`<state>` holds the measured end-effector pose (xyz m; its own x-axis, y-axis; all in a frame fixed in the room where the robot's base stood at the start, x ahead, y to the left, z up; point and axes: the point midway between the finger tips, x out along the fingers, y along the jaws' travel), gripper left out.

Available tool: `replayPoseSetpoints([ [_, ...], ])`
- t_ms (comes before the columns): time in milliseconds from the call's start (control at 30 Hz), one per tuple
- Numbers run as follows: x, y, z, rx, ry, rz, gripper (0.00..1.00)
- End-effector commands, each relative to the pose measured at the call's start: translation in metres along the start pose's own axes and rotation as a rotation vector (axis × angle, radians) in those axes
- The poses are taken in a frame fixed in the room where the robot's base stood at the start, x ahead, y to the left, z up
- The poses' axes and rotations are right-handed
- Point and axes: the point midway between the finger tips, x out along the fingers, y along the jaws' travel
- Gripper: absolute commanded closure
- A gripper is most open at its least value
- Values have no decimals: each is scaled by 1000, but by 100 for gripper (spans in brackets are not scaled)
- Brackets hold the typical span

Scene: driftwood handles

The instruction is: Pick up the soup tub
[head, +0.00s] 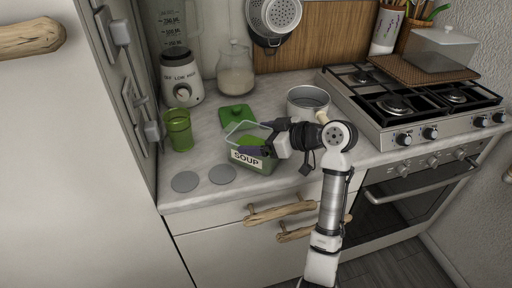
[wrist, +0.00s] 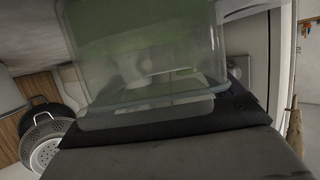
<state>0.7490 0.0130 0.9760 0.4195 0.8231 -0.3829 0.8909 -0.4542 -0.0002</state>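The soup tub (head: 262,167) is a clear box with green contents and a "SOUP" label on its front. It stands on the counter near the front edge, and its lid is not on it. My gripper (head: 262,139) is at its right end, with one dark finger across the front wall and another dark part by the back rim. In the wrist view the tub (wrist: 140,50) fills the upper middle, very close to a dark finger. Whether the fingers press on the tub is not clear. A green lid (head: 236,113) lies behind the tub.
A green cup (head: 179,131) stands left of the tub, and two grey discs (head: 185,181) lie in front of the cup. A saucepan (head: 307,102) stands behind my gripper. A blender (head: 179,78), a jug (head: 235,72) and the stove (head: 395,101) border the counter.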

Motion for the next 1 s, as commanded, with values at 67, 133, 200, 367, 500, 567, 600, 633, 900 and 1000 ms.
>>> replayPoseSetpoints([
  [67,0,0,0,0,0,0,41],
  [133,-1,0,-1,-1,2,1,45],
  [200,-1,0,-1,-1,2,1,45],
  [367,-1,0,-1,-1,1,1,45],
  [500,-2,0,-4,-2,1,1,45],
  [567,-3,0,-6,-2,1,1,45],
  [600,-3,0,-7,-3,1,1,45],
  [633,-4,0,-9,-3,1,1,45],
  [900,-13,0,-31,-5,2,2,45],
  [1000,-18,0,-43,-6,2,2,45],
])
